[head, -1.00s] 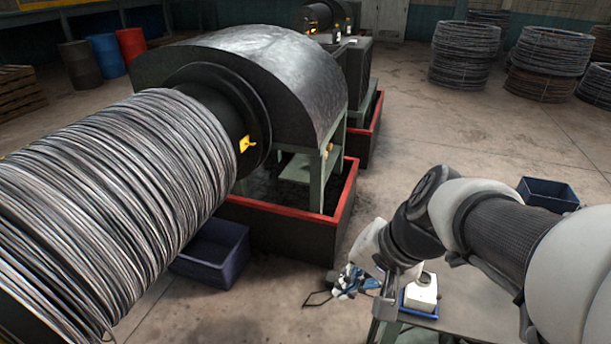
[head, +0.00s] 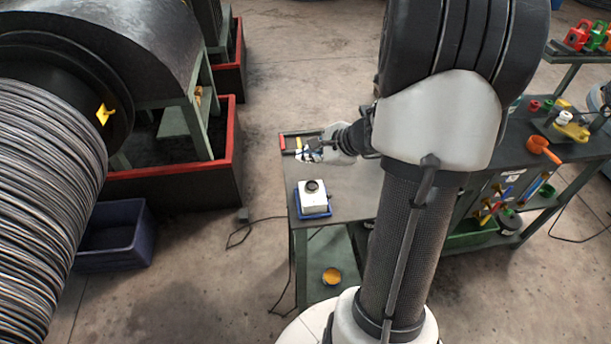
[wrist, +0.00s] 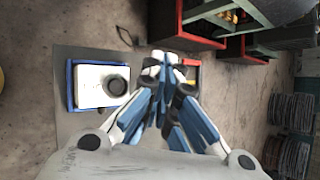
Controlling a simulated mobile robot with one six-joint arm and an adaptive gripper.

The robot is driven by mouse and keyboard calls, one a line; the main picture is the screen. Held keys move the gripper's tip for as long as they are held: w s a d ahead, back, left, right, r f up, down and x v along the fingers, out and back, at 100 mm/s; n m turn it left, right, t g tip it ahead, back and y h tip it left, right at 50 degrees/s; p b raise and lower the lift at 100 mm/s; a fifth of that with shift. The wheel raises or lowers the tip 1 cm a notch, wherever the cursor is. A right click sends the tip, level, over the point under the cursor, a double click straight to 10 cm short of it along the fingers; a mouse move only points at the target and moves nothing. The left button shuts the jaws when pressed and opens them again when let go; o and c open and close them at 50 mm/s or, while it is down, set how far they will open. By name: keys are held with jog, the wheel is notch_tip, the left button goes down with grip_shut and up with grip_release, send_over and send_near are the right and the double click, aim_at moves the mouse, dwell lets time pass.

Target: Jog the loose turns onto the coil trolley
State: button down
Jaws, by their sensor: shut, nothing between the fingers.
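The drum of grey wire turns (head: 45,225) fills the left of the head view, with a yellow tab (head: 103,114) on its dark flange. A white control box with a round black knob (head: 311,192) sits in a blue tray (head: 316,212) on the grey table. The box also shows in the wrist view (wrist: 103,85), left of my fingers. My gripper (head: 303,148) is over the table's far-left part, beyond the box. In the wrist view my fingers (wrist: 166,62) are together and empty, apart from the box. I cannot make out a coil trolley.
A red-handled item (head: 298,140) lies at the table's far edge near my gripper. A cable runs down from the table's left side to the floor. A blue bin (head: 115,235) stands beside the drum. A tool bench (head: 535,165) stands at right.

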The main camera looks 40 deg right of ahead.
jog(key=shift+d+f, duration=0.15)
jog(key=shift+d, duration=0.2)
jog(key=shift+a, duration=0.1)
jog(key=shift+f, duration=0.1)
jog(key=b, duration=0.6)
send_over(310, 188)
notch_tip(310, 188, down, 8)
jog(key=shift+r, duration=0.1)
jog(key=shift+f+b, duration=0.4)
jog(key=shift+b, duration=0.2)
jog(key=shift+s+f, duration=0.1)
dwell(0.5)
jog(key=shift+f+b, duration=0.35)
jog(key=shift+b, duration=0.25)
